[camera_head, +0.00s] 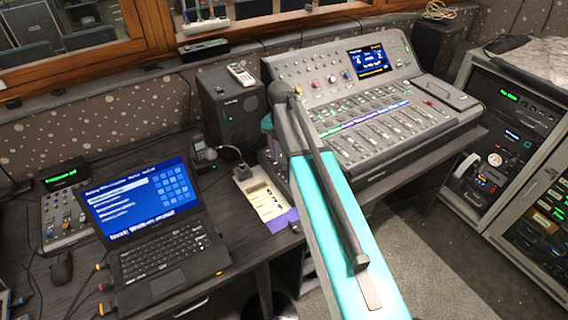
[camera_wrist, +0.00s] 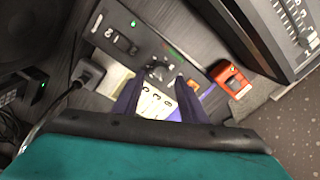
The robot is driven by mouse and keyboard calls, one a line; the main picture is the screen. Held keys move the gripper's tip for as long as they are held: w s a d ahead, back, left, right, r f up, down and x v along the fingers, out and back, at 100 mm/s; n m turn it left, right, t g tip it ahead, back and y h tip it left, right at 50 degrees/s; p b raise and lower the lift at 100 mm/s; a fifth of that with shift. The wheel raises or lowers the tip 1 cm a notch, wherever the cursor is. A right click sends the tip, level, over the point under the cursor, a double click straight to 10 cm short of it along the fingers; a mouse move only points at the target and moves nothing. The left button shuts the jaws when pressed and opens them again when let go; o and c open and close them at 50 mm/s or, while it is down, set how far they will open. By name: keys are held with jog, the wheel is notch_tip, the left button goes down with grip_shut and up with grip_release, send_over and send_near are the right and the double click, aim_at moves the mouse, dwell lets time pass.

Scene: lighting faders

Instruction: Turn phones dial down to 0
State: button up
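In the wrist view, a small dark knob (camera_wrist: 157,70), which looks like the phones dial, sits on a narrow black unit (camera_wrist: 118,22) with a green light. Its label and pointer setting are too small to read. My gripper (camera_wrist: 160,80) has two dark purple fingers apart, one to each side just below the knob in the picture. I see nothing held between them, and I cannot tell whether they touch the knob. In the head view my teal arm crosses the middle and hides the dial and the fingers.
A mixing console (camera_head: 375,120) fills the right of the desk. A laptop (camera_head: 150,230), a speaker (camera_head: 230,110) and a printed card (camera_head: 268,200) are to the left. A red-orange device (camera_wrist: 232,77) is right of the knob in the wrist view. A rack (camera_head: 500,140) stands far right.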

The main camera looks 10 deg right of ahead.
notch_tip(320, 180, up, 9)
jog(key=b, duration=0.1)
jog(key=shift+a+r+b, duration=0.15)
jog(key=shift+a+b, duration=0.05)
jog(key=shift+b, duration=0.1)
jog(key=shift+r, duration=0.15)
dwell(0.5)
